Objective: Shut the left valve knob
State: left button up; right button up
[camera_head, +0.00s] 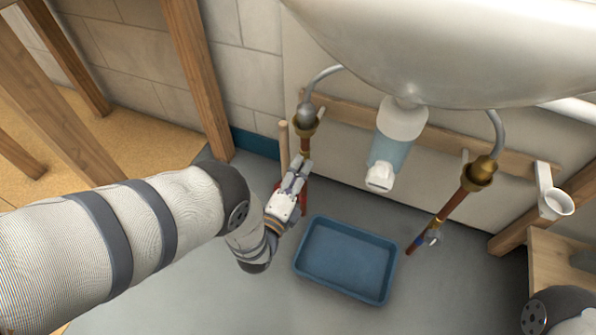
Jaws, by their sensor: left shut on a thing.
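The left pipe (305,146) drops from a brass fitting (305,122) under the sink's left hose. My left gripper (298,174) reaches it from the left and is shut at the pipe's lower part, where the left valve is. The left valve knob is hidden by the gripper, so its turn cannot be seen. A bit of red (304,198) shows just right of the gripper. My right gripper is out of view; only part of my right arm shows at the bottom right corner.
A blue tray (322,287) lies on the grey floor right of my left gripper. The white sink (460,50) hangs above, with its drain trap (391,150) below. The right pipe (448,212) carries another valve (431,238). Wooden posts (200,75) stand at the left.

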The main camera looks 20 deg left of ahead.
pick_arm(q)
jog(key=shift+a, duration=0.2)
jog(key=o, duration=1.2)
jog(key=shift+c, duration=0.2)
jog(key=shift+d, duration=0.1)
jog(key=s, duration=1.2)
jog(key=shift+a, duration=0.2)
